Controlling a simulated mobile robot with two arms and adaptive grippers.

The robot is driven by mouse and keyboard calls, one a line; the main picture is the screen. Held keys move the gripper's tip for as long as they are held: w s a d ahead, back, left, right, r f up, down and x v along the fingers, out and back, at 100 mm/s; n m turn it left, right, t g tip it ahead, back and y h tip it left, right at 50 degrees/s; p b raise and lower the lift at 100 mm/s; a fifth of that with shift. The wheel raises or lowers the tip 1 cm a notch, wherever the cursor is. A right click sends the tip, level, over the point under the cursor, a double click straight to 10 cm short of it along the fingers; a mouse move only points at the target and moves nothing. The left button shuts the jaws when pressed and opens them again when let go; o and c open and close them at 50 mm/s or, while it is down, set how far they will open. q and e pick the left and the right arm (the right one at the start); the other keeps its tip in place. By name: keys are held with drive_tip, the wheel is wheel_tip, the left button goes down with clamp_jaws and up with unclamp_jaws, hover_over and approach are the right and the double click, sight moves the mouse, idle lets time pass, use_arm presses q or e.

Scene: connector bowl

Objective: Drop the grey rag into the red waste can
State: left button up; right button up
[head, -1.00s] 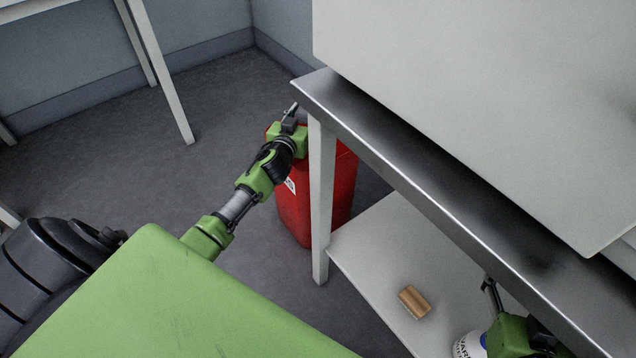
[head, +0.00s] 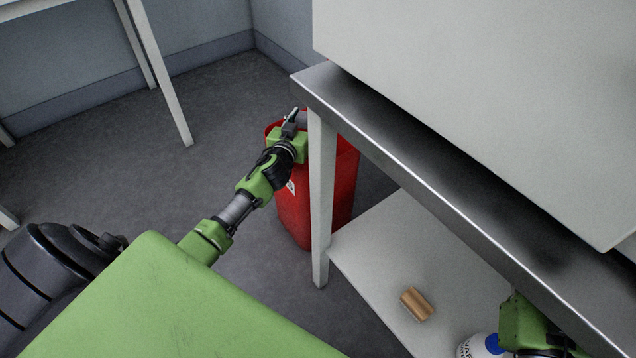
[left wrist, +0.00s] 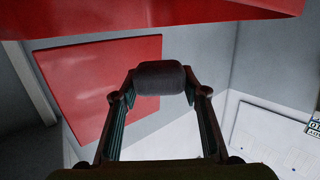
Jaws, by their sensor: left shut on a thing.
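The red waste can (head: 330,195) stands on the floor behind the bench's near leg, partly hidden by it. My left gripper (head: 294,118) is at the can's top, by its rim. In the left wrist view my left gripper (left wrist: 160,80) is shut on the grey rag (left wrist: 160,72), a dark rolled bundle between the fingertips. Red surfaces (left wrist: 100,85) show behind and above it. In the head view a bit of grey (head: 303,118) shows beside the fingers. My right gripper (head: 520,322) is at the lower right by the bench edge, its fingers hidden.
A metal-edged bench (head: 430,165) with a large pale box (head: 480,90) fills the right. Its lower shelf (head: 375,240) holds a brown block (head: 416,304) and a white bottle with a blue cap (head: 478,346). Open floor (head: 120,150) lies left of the can.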

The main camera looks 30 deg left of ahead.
use_arm(q)
drive_tip(key=o, duration=1.1)
drive_tip(key=shift+c, duration=0.2)
drive_tip(key=shift+s, duration=0.15)
drive_tip(key=v, duration=1.1)
drive_tip(key=shift+s, duration=0.4)
drive_tip(key=shift+d, duration=0.1)
